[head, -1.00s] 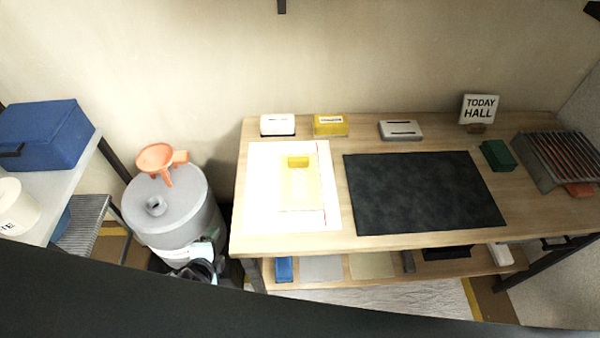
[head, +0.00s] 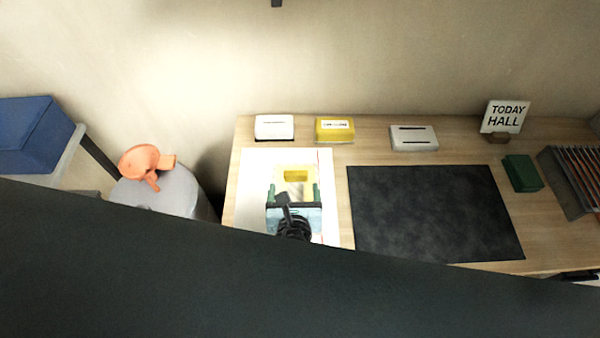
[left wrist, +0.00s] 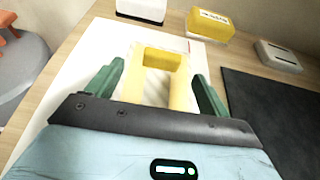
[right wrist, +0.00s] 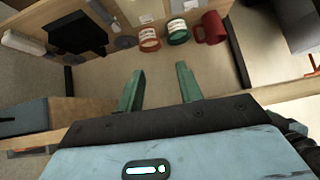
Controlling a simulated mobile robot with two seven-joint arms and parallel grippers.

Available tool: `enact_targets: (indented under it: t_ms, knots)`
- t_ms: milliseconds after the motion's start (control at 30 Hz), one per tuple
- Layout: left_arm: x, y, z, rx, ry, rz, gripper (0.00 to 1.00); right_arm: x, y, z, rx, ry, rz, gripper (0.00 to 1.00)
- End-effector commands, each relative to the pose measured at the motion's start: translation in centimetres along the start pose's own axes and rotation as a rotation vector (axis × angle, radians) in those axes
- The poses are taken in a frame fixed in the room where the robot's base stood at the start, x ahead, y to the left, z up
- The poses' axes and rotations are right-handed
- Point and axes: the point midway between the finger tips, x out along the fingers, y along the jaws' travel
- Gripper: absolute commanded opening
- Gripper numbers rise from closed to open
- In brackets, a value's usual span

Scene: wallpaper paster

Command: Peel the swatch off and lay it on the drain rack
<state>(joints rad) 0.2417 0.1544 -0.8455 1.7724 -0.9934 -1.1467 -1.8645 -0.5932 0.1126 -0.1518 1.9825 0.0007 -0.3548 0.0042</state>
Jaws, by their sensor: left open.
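The swatch (left wrist: 150,92) is a pale, faintly patterned piece with yellow side strips and a solid yellow end (head: 294,173). It lies on a white sheet (head: 250,185) on the table. My left gripper (head: 293,192) is open above the sheet, its green fingers on either side of the swatch and apart from it; they also show in the left wrist view (left wrist: 158,75). Its body hides the swatch's near part. A slatted rack (head: 572,182), apparently the drain rack, stands at the table's right, cut by the frame. My right gripper (right wrist: 159,70) is open and empty, away from the swatch.
A black mat (head: 430,210) lies right of the sheet. A white box (head: 274,127), a yellow box (head: 335,130), a grey box (head: 414,139) and a sign (head: 505,116) line the back. Cans (right wrist: 149,39) show in the right wrist view.

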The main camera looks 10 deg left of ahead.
Motion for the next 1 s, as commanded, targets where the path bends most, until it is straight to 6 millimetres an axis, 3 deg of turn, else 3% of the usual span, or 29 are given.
enact_targets:
  t_ms: [267,700,1000]
  knots:
    - [-0.1,-0.5,0.0,0.002,0.001,-0.008,0.80,-0.7,-0.2,1.8,0.003,-0.037,-0.003,0.36]
    - [5.5,-0.5,-0.1,0.001,0.002,-0.006,0.80,-0.3,-0.1,2.6,-0.002,-0.050,-0.006,0.36]
    - [7.5,-0.4,-0.1,0.000,0.002,-0.007,0.80,-0.3,-0.2,3.0,0.000,-0.056,-0.006,0.36]
